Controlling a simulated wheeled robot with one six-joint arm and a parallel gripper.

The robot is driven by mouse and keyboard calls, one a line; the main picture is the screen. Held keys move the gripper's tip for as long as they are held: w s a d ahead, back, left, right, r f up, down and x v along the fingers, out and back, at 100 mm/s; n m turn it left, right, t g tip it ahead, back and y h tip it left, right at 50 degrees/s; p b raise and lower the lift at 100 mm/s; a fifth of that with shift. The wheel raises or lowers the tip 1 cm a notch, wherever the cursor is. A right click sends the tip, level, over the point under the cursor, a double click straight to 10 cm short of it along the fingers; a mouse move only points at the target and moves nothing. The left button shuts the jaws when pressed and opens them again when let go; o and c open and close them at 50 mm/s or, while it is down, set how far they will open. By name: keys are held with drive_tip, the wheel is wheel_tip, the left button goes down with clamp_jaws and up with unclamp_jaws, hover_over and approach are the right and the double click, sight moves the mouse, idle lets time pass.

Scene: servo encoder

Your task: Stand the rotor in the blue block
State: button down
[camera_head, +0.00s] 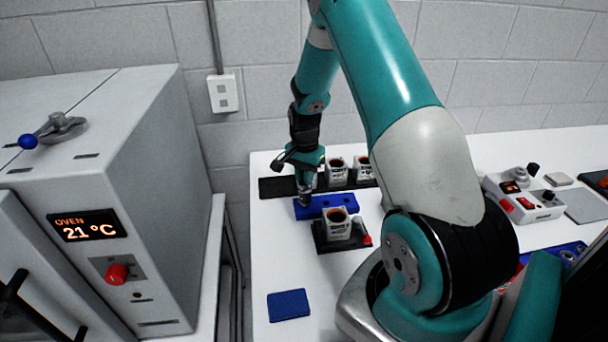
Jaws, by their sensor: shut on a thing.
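The blue block (345,201) is a low bar lying on the white table, with darker spots on its top. My gripper (305,190) points down over the left end of the block. It is shut on a small greyish part, the rotor (305,199), which is tiny here and mostly hidden by the fingers. The rotor's lower end is at or just above the block; I cannot tell whether it touches or has entered a hole.
A light housing (337,226) with a brown-topped opening stands on a black base in front of the block, beside a red-and-white piece (367,239). Similar housings (338,174) stand behind on black plates. A blue pad (289,305) lies at front left. An oven (110,200) stands left.

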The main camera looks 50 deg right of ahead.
idle(0.3)
drive_tip(key=shift+f+b, duration=0.6)
drive_tip(key=shift+f, duration=0.15)
drive_tip(key=c, duration=0.7)
unclamp_jaws()
drive_tip(key=shift+s+r+p, duration=0.1)
drive_tip(key=shift+r+p, duration=2.3)
drive_tip(key=shift+r, duration=0.85)
